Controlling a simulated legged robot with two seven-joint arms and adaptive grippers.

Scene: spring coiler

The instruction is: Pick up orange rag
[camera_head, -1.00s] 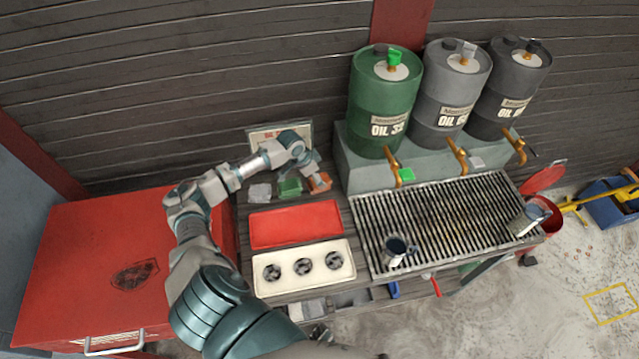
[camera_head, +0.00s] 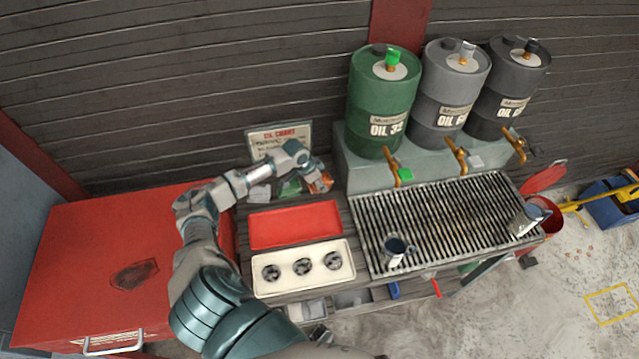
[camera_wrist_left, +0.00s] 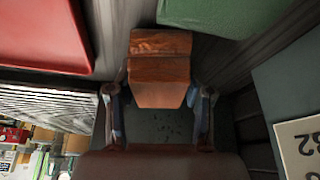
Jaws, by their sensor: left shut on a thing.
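The orange rag (camera_wrist_left: 160,68) is a folded orange-brown bundle in the left wrist view, between the two fingers of my left gripper (camera_wrist_left: 158,110). In the head view the rag (camera_head: 327,178) shows partly at the right end of the rag row, behind the red tray. My left gripper (camera_head: 317,184) is shut on it there, partly hiding it. Whether the rag touches the bench cannot be told. My right gripper is in neither view.
A green rag (camera_head: 290,188) and a grey rag (camera_head: 260,192) lie to the left. The red tray (camera_head: 295,225) and a white tray with round parts (camera_head: 323,283) are in front. The oil barrel stand (camera_head: 362,177) rises close on the right.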

